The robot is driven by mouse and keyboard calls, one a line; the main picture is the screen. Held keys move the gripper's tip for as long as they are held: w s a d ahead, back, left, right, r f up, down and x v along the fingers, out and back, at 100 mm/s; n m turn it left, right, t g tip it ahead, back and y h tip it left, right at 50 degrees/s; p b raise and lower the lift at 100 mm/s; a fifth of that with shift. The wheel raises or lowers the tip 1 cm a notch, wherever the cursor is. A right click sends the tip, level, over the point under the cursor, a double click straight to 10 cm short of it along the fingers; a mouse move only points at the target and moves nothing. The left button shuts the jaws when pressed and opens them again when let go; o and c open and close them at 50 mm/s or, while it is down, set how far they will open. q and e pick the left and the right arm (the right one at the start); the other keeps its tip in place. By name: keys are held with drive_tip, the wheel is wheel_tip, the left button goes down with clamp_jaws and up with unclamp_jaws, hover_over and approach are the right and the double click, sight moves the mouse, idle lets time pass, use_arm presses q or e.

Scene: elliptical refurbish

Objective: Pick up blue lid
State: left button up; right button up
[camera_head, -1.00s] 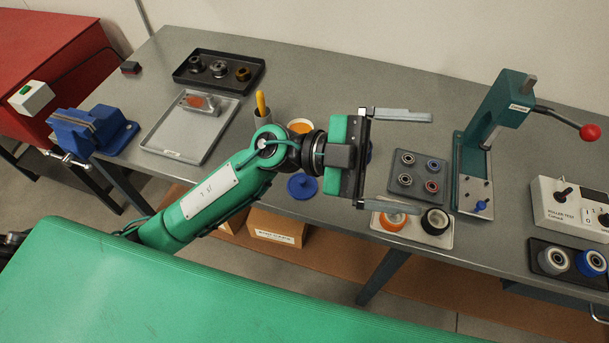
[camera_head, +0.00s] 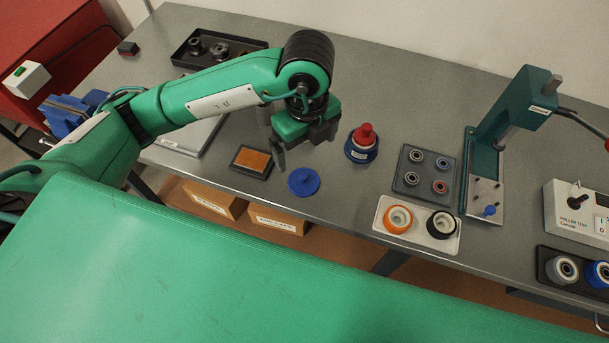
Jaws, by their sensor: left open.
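The blue lid (camera_head: 303,182) is a flat round disc with a small knob on top. It lies on the grey workbench near the front edge in the head view. My left gripper (camera_head: 296,160) points down, above and just behind the lid, and is open and empty. One finger shows at its left; the other is mostly hidden behind the hand. The gripper appears apart from the lid. My right gripper is not in view.
A blue pot with a red top (camera_head: 362,145) stands right of the lid. An orange pad in a dark tray (camera_head: 252,161) lies to its left. A bearing tray (camera_head: 426,171), a roller tray (camera_head: 417,224) and a green press (camera_head: 500,135) stand further right.

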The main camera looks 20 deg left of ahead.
use_arm(q)
hover_over(305, 178)
wheel_tip(305, 178, down, 8)
drive_tip(key=shift+s+d+r, duration=0.1)
drive_tip(key=shift+s+d, duration=0.05)
drive_tip(key=f, duration=0.1)
drive_tip(key=f+p, duration=0.1)
drive_tip(key=f, duration=0.1)
drive_tip(key=f+p, duration=0.1)
drive_tip(key=shift+w+a+f, duration=0.2)
drive_tip(key=shift+a+f, duration=0.05)
drive_tip(key=shift+f, duration=0.55)
drive_tip(key=shift+c, duration=0.3)
drive_tip(key=c, duration=1)
